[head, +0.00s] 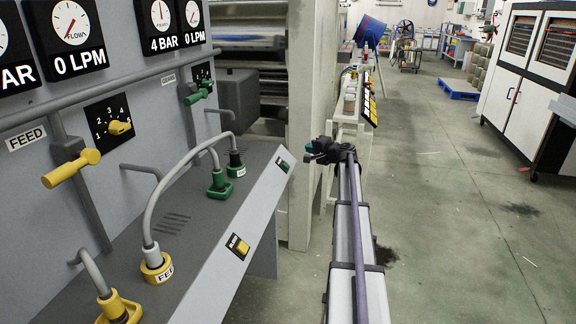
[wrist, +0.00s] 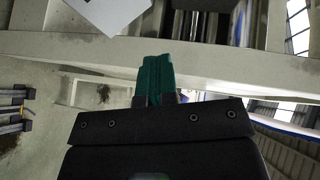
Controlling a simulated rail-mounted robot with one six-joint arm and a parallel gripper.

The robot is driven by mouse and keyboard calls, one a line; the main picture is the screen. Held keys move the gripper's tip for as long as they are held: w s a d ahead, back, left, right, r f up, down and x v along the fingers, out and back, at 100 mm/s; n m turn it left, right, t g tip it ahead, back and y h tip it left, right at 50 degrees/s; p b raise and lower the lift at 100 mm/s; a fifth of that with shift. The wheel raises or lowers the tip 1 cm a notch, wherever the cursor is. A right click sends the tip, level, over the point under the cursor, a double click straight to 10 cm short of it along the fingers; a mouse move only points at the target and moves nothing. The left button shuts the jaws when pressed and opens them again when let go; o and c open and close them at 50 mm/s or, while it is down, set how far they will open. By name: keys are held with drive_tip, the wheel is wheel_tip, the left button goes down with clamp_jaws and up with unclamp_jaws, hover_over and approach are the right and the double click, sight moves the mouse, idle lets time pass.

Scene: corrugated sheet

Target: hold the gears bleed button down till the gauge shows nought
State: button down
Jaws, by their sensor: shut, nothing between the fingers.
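The gears bleed button (head: 284,165) is the small green button on a black plate, on the sloped front edge of the grey console. The gears gauge (head: 160,15) on the panel above reads 4 BAR. My gripper (head: 309,148) is a little to the right of the green button in the head view and looks apart from it. Its green fingers are together and empty in the wrist view (wrist: 156,73). The button cannot be made out in the wrist view.
A yellow button (head: 238,246) sits nearer on the same console edge. Grey hoses with green (head: 219,184) and yellow (head: 156,266) couplings stand on the console top. A beige machine column (head: 314,120) rises behind my gripper. The floor to the right is open.

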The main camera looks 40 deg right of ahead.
sight(286, 165)
drive_tip(key=shift+r, duration=0.1)
idle(0.3)
drive_tip(key=w+a+f+b, duration=0.4)
drive_tip(key=f+b, duration=0.2)
drive_tip(key=shift+w+f, duration=0.15)
drive_tip(key=shift+w, duration=0.2)
idle(1.8)
drive_tip(key=shift+w+a+f+b, duration=0.2)
drive_tip(key=shift+f+b, duration=0.1)
drive_tip(key=shift+b, duration=0.1)
